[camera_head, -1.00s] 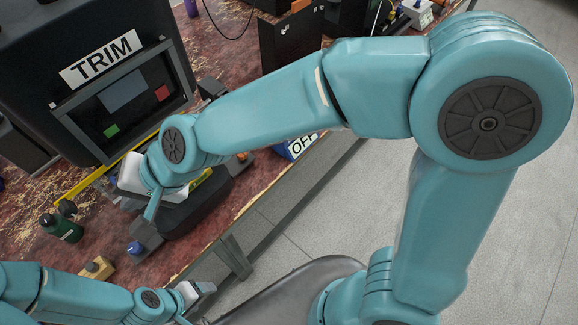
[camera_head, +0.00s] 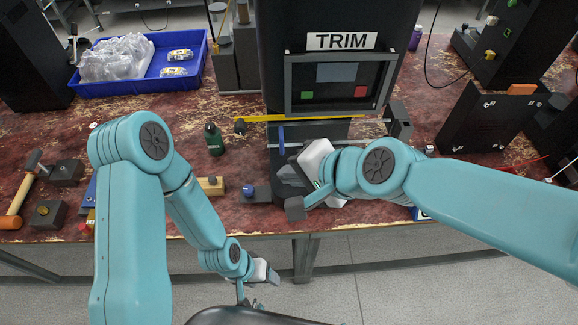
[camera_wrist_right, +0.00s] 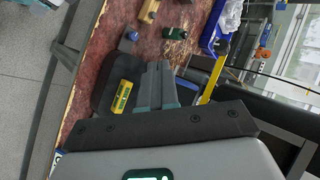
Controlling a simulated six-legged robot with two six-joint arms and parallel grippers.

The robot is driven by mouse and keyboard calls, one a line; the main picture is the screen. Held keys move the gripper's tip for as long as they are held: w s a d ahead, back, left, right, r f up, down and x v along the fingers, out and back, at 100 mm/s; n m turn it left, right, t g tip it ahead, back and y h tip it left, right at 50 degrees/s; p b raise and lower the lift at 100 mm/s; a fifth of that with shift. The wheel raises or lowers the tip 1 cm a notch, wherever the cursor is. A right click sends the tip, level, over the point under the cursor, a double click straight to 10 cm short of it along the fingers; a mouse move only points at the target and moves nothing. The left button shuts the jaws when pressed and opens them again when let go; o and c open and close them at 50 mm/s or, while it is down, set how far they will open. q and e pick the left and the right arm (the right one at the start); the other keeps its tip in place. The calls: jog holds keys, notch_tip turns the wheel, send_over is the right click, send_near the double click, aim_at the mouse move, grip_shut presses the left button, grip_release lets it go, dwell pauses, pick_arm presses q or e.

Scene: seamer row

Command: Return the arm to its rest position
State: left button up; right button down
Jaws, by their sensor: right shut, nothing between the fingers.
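My right arm comes in from the right in the head view. Its gripper (camera_head: 292,190) hangs over the table's front part, below the TRIM machine (camera_head: 343,85). In the right wrist view the two fingers of this gripper (camera_wrist_right: 157,85) are together with nothing between them, above a dark base. My left arm comes in at the left and bends down. Its small gripper (camera_head: 266,274) is beyond the table's front edge, over the floor, and I cannot tell whether its fingers are apart.
A blue tray (camera_head: 192,78) with clear bags stands back left. A green bottle (camera_head: 214,140), a wooden block (camera_head: 211,186) and a blue-knobbed block (camera_head: 256,193) lie left of the right gripper. A yellow bar (camera_head: 262,119) crosses before the machine. Open floor lies in front.

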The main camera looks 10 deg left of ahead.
jog(key=s+d+r+p, duration=0.1)
jog(key=s+d+r, duration=0.1)
jog(key=s+r, duration=0.25)
jog(key=w+d+f+m+g+h, duration=0.1)
jog(key=d+f, duration=0.2)
jog(key=f, duration=0.4)
jog(key=w+d+f+m+g+h+b, duration=0.15)
jog(key=d+f, duration=0.25)
jog(key=f, duration=0.4)
jog(key=w+d+f+m+g+h, duration=0.1)
jog(key=d+f+m, duration=0.15)
jog(key=f, duration=0.45)
pick_arm(q)
jog(key=shift+w+f, duration=0.2)
jog(key=shift+f, duration=0.05)
pick_arm(e)
jog(key=s+d+f+n, duration=0.3)
jog(key=s+f+n, duration=0.1)
jog(key=f, duration=0.5)
jog(key=s+d+f+n, duration=0.4)
jog(key=s+f, duration=0.1)
jog(key=f, duration=0.5)
jog(key=shift+f+h, duration=0.2)
jog(key=shift+h, duration=0.15)
pick_arm(q)
jog(key=shift+w+f, duration=0.1)
jog(key=shift+w, duration=0.05)
pick_arm(e)
jog(key=shift+w+a, duration=0.1)
jog(key=shift+w, duration=0.1)
